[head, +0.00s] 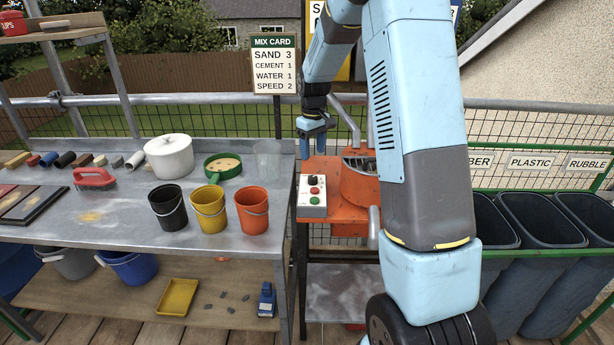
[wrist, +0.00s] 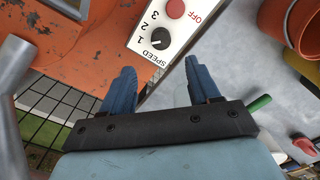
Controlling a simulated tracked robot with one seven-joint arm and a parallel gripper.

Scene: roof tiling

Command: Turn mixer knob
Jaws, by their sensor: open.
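The mixer knob is a small black dial (wrist: 160,41) on a pale control box (wrist: 183,28). The numbers 1, 2 and 3 and the word SPEED are printed beside it. A pale mark shows on the dial and seems to face the 1, but it is small. In the head view the knob (head: 312,180) is at the top of the control box (head: 313,211), on the orange mixer (head: 361,186). My gripper (head: 314,128) is above the box. In the wrist view my gripper (wrist: 160,76) is open and empty, its fingers apart and clear of the knob.
A red OFF button (wrist: 175,8) is beside the knob; a green button (head: 314,201) is lower on the box. The mix card (head: 274,65) reads SPEED 2. A clear container (head: 268,160) and an orange bucket (head: 252,211) stand left of the mixer, dark bins (head: 541,225) right.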

